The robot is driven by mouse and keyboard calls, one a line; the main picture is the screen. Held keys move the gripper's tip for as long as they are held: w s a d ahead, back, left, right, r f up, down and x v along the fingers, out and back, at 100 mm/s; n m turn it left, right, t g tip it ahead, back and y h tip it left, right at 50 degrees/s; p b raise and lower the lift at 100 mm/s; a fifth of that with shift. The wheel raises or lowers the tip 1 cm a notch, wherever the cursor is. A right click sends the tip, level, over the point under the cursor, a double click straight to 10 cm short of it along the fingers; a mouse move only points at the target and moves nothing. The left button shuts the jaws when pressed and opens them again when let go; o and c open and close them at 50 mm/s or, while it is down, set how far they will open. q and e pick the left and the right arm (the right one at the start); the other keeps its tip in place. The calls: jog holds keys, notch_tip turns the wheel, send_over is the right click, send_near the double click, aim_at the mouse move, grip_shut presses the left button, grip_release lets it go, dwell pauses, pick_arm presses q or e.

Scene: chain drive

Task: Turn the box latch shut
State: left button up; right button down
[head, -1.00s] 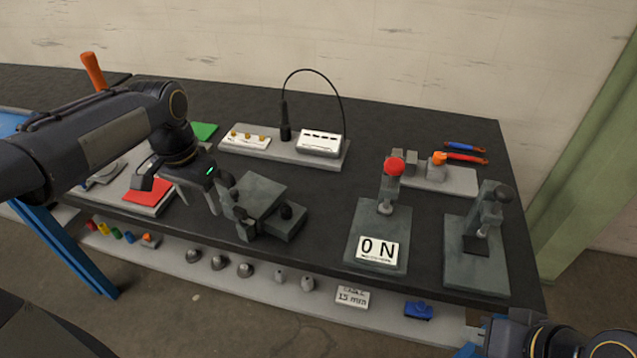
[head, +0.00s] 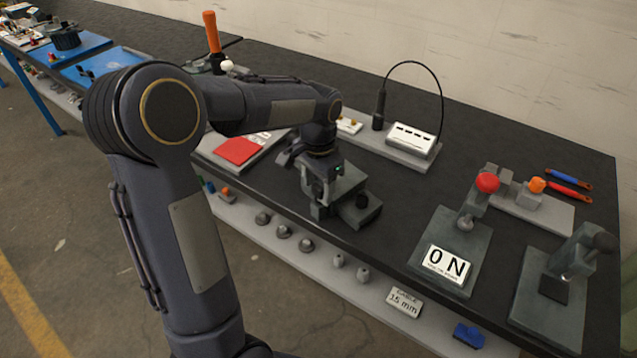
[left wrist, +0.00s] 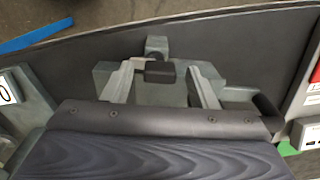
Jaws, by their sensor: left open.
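The grey-green box (head: 350,182) stands near the front edge of the black table in the head view. In the left wrist view the box (left wrist: 105,72) lies behind and around my fingers. A dark latch block (left wrist: 160,72) sticks out at its middle. My left gripper (head: 318,203) is at the box's left front side, pointing down. In the left wrist view its open fingers (left wrist: 162,68) stand on either side of the latch block. I cannot tell whether they touch it. My gripper hides most of the latch in the head view. My right gripper is out of view.
A red-knobbed lever stand with an "ON" plate (head: 446,263) is farther right. A red pad (head: 237,151) lies left of my gripper. A grey shelf (head: 325,268) with small parts runs below the table edge.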

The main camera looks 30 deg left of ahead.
pick_arm(q)
jog(key=shift+c, duration=0.3)
jog(key=c, duration=0.9)
jog(key=shift+n, duration=0.3)
jog(key=n, duration=0.4)
jog(key=shift+s+r+n, duration=0.1)
jog(key=shift+n, duration=0.2)
jog(key=n+p, duration=0.1)
jog(key=n, duration=0.3)
jog(key=shift+s+n, duration=0.1)
jog(key=shift+n, duration=0.2)
jog(key=n, duration=0.4)
jog(key=shift+d+p, duration=0.1)
jog(key=shift+p, duration=0.2)
jog(key=shift+n+p, duration=0.35)
jog(key=shift+n, duration=1.75)
